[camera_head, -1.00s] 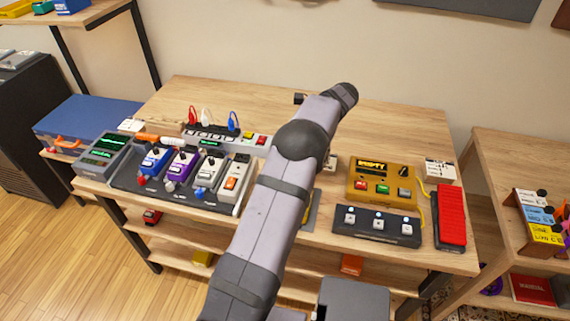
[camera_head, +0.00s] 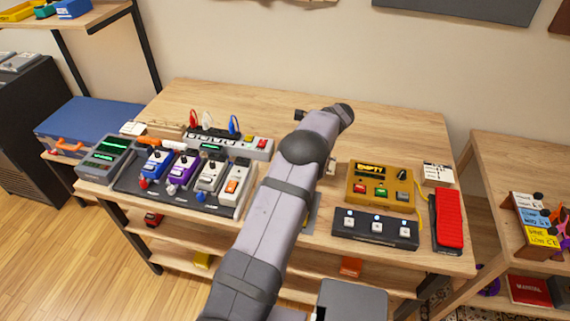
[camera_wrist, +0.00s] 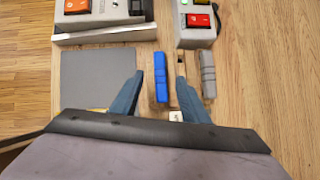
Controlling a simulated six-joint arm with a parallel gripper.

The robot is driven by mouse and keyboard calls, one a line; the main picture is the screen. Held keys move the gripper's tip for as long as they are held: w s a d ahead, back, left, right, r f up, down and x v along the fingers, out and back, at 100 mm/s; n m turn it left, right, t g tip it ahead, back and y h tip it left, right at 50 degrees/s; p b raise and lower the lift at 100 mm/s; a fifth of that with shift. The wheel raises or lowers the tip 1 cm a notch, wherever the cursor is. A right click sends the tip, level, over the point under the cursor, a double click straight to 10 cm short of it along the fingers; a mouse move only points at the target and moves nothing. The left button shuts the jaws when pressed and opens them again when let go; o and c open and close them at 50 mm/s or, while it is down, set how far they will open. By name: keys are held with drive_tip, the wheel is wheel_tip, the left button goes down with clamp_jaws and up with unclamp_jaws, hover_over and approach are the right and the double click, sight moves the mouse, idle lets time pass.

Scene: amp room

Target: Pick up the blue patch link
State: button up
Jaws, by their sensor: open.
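A blue bar-shaped piece (camera_wrist: 161,77) lies on the wooden table in the wrist view, its length running away from me. My gripper (camera_wrist: 159,79) is open, with one finger on each side of the blue piece and gaps showing between. I cannot tell how far above it the fingertips are. In the head view my arm hides this spot and the fingers. Another blue item, a loop-like plug (camera_head: 234,125), stands upright at the power strip beside a red one and a white one.
A grey bar (camera_wrist: 207,75) lies close beyond the right finger. A grey flat plate (camera_wrist: 97,80) is left of the left finger. The power strip (camera_head: 261,147) and pedalboard (camera_head: 150,194) are left of my arm. A mustard box (camera_head: 385,183) stands right. The table's back is clear.

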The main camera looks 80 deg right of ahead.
drive_tip(key=shift+x, duration=1.15)
drive_tip(key=shift+c, duration=0.5)
clamp_jaws()
drive_tip(key=shift+d+r, duration=0.1)
